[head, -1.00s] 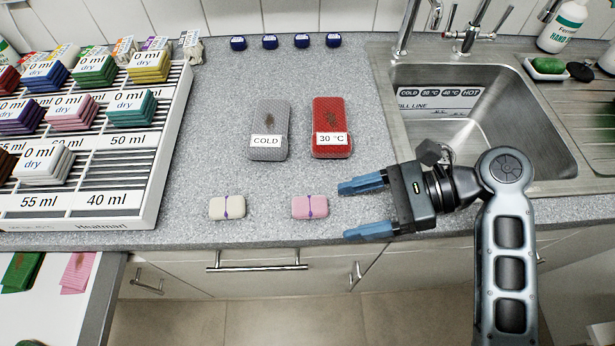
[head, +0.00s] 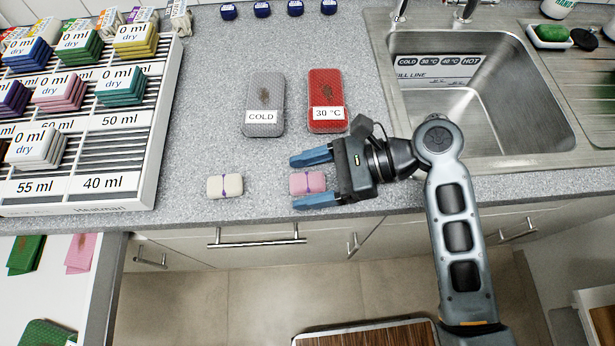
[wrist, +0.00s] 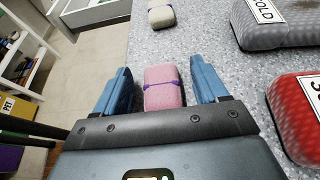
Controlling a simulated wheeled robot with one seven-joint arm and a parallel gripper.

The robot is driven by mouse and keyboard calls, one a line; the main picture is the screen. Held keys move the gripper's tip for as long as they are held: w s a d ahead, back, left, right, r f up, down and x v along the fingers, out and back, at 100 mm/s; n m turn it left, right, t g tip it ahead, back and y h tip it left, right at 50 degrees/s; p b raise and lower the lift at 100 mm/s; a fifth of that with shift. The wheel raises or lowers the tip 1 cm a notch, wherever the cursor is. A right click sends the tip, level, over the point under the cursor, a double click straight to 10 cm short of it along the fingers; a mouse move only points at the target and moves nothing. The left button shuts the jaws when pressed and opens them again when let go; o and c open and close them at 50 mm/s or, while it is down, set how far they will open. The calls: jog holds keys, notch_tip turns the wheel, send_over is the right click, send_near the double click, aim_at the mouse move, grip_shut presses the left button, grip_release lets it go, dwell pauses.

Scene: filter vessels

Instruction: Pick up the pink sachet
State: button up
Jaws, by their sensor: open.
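The pink sachet (head: 308,183), a small pillow with a purple band, lies on the grey counter near its front edge. In the wrist view the pink sachet (wrist: 164,88) sits between the two blue fingers, with a narrow gap on each side. My gripper (head: 312,179) is open, its fingers pointing left on either side of the sachet. The same gripper (wrist: 164,86) fills the lower wrist view. Part of the sachet's right end is hidden by the gripper body.
A cream sachet (head: 225,186) lies to the left, beyond the fingertips. A grey COLD case (head: 264,95) and a red 30 °C case (head: 327,92) lie behind. A white rack (head: 150,130) stands left, and the sink (head: 480,100) is at right.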

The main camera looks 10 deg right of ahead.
jog(key=shift+c, duration=0.3)
jog(key=c, duration=1)
jog(key=shift+r, duration=0.1)
